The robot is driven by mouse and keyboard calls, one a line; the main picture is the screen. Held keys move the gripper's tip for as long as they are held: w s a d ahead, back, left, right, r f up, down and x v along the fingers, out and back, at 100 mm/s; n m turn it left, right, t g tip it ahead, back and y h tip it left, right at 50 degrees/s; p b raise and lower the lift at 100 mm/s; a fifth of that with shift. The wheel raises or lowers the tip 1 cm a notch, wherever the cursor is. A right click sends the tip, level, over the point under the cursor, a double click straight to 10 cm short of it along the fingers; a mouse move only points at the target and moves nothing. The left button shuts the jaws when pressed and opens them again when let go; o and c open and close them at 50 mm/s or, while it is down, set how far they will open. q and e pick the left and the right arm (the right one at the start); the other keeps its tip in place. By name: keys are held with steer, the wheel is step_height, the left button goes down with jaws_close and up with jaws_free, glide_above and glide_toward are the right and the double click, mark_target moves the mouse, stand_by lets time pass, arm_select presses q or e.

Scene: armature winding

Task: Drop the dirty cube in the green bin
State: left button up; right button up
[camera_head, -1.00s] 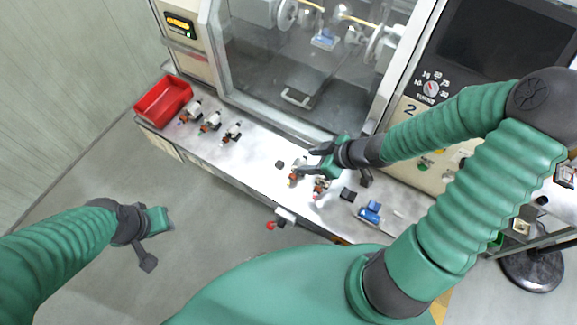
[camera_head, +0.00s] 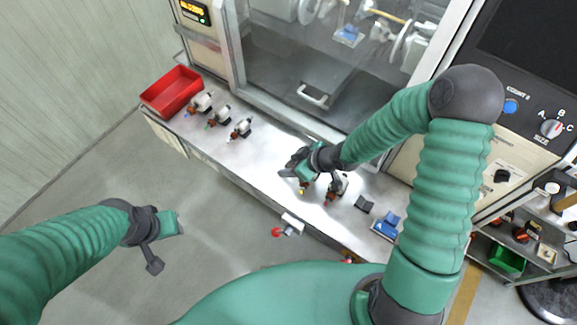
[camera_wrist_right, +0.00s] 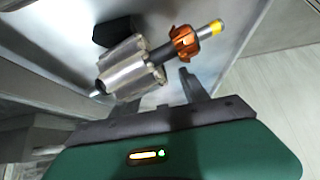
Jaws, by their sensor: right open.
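Another dark block (camera_wrist_right: 115,30) shows in the right wrist view beside a silver and copper armature (camera_wrist_right: 135,68). My right gripper (camera_head: 291,167) is open and low over the ledge, close to the armatures; it hides part of the surface there. One finger (camera_wrist_right: 190,82) shows beside the armature in the right wrist view. The green bin (camera_head: 507,262) sits on a low shelf at the right. My left gripper (camera_head: 165,232) hangs over the floor; its jaws are unclear.
A red bin (camera_head: 172,90) stands at the ledge's left end, with several armatures (camera_head: 220,115) beside it. A blue item (camera_head: 386,225) lies at the right. A red-knobbed lever (camera_head: 288,226) juts from the front edge. The machine's glass door (camera_head: 310,60) rises behind.

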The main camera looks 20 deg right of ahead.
steer(key=shift+d, duration=0.45)
steer(key=shift+c, duration=1)
steer(key=shift+s+d, duration=0.1)
steer(key=shift+s, duration=0.05)
steer(key=c, duration=0.5)
steer(key=shift+a, duration=0.3)
jaws_close()
steer(key=shift+a, duration=0.2)
